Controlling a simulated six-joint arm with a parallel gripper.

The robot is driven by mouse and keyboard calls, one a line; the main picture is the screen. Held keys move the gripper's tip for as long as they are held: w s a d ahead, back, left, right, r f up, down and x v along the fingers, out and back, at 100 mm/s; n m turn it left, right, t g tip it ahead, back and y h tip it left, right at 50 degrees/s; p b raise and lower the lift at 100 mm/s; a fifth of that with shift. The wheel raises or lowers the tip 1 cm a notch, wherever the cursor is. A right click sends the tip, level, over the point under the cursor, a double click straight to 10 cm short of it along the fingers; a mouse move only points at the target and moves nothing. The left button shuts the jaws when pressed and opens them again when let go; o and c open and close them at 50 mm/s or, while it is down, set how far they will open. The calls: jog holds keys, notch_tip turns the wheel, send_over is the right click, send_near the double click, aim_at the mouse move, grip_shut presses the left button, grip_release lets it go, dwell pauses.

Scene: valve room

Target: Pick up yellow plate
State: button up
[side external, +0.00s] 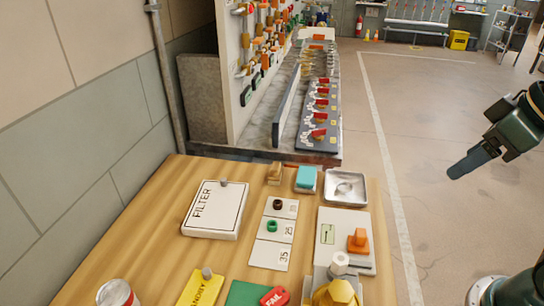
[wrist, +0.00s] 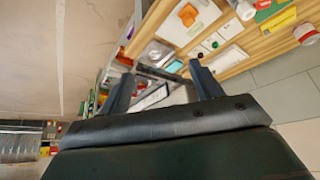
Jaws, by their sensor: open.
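The yellow plate (side external: 200,287) lies on the wooden table near the bottom of the side view, with a grey knob on top and dark lettering. Its lower part is cut off by the picture edge. It also shows in the wrist view, at the upper right (wrist: 278,26). My gripper (side external: 458,170) is in the air off the table's right side, well apart from the plate. In the wrist view its two fingers (wrist: 162,83) are spread with nothing held between them.
On the table (side external: 145,245) are a white FILTER box (side external: 215,209), a red-and-white can (side external: 117,293) left of the plate, and a green block with a red FAIL tag (side external: 274,296) to its right. A metal tray (side external: 345,187) sits at the back right. Open floor lies right.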

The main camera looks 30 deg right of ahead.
jog(key=w+a+r+n+g+y, duration=0.35)
jog(key=w+a+n, duration=0.95)
jog(key=w+a, duration=0.5)
jog(key=w+a+f+n+g, duration=0.2)
jog(key=a+f+n, duration=0.4)
jog(key=a, duration=0.3)
jog(key=w+a+f+n+g, duration=0.3)
jog(key=a+f+n, duration=0.3)
jog(key=a+f, duration=0.2)
jog(key=shift+w+a+f+n, duration=0.2)
jog(key=shift+a+f+n, duration=0.15)
jog(key=shift+a, duration=0.25)
jog(key=shift+f, duration=0.1)
send_over(200, 293)
jog(key=w+d, duration=0.2)
jog(key=shift+h, duration=0.25)
jog(key=shift+d+f, duration=0.15)
jog(key=shift+f, duration=3.75)
jog(key=shift+x, duration=2.55)
